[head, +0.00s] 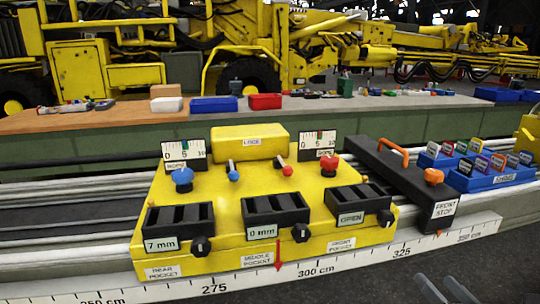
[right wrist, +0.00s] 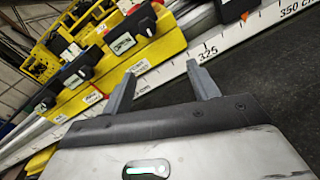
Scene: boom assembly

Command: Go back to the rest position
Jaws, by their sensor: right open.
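My right gripper (head: 446,290) shows at the bottom right edge of the head view, with only its grey fingertips in the picture. In the right wrist view its two fingers (right wrist: 163,90) stand wide apart with nothing between them. It is in front of the white ruler (head: 340,264) and apart from the yellow fixture (head: 262,222). My left gripper is in neither view.
The yellow fixture carries black pockets, knobs and small levers. A black front stop (head: 408,180) with orange handles lies right of it. Blue bins (head: 490,175) with labelled cards stand further right. A bench with trays (head: 214,105) is behind. The dark floor (head: 480,262) at front right is clear.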

